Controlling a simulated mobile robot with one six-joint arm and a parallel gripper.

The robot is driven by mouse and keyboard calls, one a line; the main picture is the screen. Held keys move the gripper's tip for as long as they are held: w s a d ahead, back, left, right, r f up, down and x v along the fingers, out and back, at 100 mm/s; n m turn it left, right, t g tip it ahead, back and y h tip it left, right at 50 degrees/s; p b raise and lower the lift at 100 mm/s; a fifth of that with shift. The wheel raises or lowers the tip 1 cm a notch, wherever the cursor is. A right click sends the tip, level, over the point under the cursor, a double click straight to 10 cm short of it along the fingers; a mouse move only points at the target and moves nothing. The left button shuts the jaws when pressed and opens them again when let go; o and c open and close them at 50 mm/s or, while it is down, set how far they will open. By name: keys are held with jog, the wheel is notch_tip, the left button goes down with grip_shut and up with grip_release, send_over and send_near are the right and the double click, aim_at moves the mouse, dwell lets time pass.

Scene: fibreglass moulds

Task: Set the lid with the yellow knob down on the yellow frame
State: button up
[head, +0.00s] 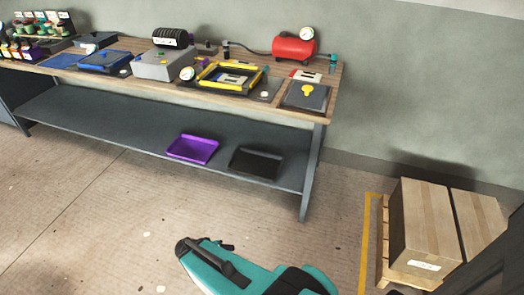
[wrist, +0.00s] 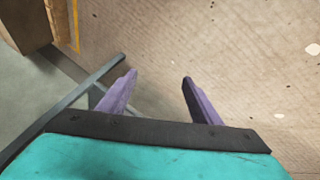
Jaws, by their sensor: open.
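The lid with the yellow knob (head: 305,95) lies at the right end of the workbench in the head view, a dark square plate with its knob up. The yellow frame (head: 231,75) lies to its left on the bench, with a pale and dark piece visible inside it. The lid is beside the frame, apart from it. In the wrist view my gripper (wrist: 158,78) is open and empty, its two purple fingers apart over bare floor. My teal arm shows low in the head view, well short of the bench. Neither lid nor frame shows in the wrist view.
The workbench (head: 130,81) also bears a red tank (head: 294,48), a blue tray (head: 104,61) and a grey box (head: 163,65). A purple tray (head: 193,149) and a black tray (head: 256,162) are on the lower shelf. Cardboard boxes (head: 424,235) stand at right. Floor before the bench is clear.

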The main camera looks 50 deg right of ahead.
jog(key=s+a+f+n+g+y, duration=0.2)
jog(key=s+a+n+y, duration=0.1)
jog(key=s+a, duration=0.5)
jog(key=s+a+f+n+g+y, duration=0.2)
jog(key=s+a+n, duration=0.3)
jog(key=s+a, duration=0.3)
jog(key=shift+s+a+f+g+y, duration=0.15)
jog(key=shift+a+g+y, duration=0.35)
jog(key=shift+g+y, duration=0.3)
jog(key=c, duration=0.7)
jog(key=shift+a, duration=0.1)
